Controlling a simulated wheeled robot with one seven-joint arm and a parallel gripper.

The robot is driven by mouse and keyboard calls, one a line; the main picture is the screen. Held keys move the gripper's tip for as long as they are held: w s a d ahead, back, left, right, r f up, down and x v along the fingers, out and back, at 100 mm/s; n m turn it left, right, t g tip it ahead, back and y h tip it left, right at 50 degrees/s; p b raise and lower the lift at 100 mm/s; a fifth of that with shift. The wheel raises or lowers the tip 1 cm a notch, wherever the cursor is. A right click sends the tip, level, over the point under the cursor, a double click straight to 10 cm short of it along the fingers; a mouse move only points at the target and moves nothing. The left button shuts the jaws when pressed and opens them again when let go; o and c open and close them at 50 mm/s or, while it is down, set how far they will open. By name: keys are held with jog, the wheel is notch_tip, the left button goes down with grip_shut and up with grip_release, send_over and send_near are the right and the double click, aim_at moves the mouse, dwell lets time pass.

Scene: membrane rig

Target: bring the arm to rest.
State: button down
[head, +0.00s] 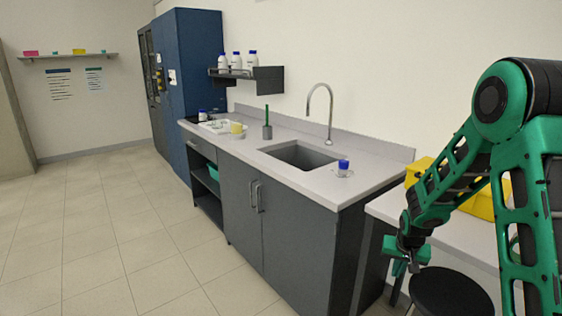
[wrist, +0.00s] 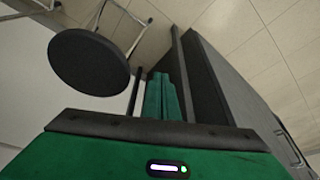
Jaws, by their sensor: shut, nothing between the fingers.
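My green and black arm stands at the right of the head view, bent downward. My gripper (head: 398,267) hangs low in front of the side table, just left of a black round stool. In the wrist view the green fingers of my gripper (wrist: 160,92) lie together, shut with nothing between them. The stool seat (head: 450,292) also shows in the wrist view (wrist: 88,62), to the left of the fingers. The grey cabinet side (wrist: 225,85) shows to the right of them.
A sink counter (head: 235,148) with grey cabinets runs along the wall. A blue-capped container (head: 343,167) stands near its front right corner. Yellow boxes (head: 480,200) sit on the side table (head: 385,207), behind my arm. The tiled floor (head: 110,240) at the left is clear.

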jog(key=s+a+r+n+t+y, duration=0.15)
jog(key=s+a+r, duration=0.25)
jog(key=s+r, duration=0.7)
jog(key=s+a+r+n+g, duration=0.1)
jog(key=s+a+r+n, duration=0.25)
jog(key=s+r, duration=0.8)
jog(key=s+d+f+m+g, duration=0.1)
jog(key=s+d+m+g, duration=0.1)
jog(key=s+d, duration=0.3)
jog(key=s+d+f+m+g, duration=0.1)
jog(key=s+d+m, duration=0.4)
jog(key=s, duration=0.6)
jog(key=shift+s+d+f+g, duration=0.15)
jog(key=shift+s+d+g, duration=0.2)
jog(key=shift+d+g, duration=0.3)
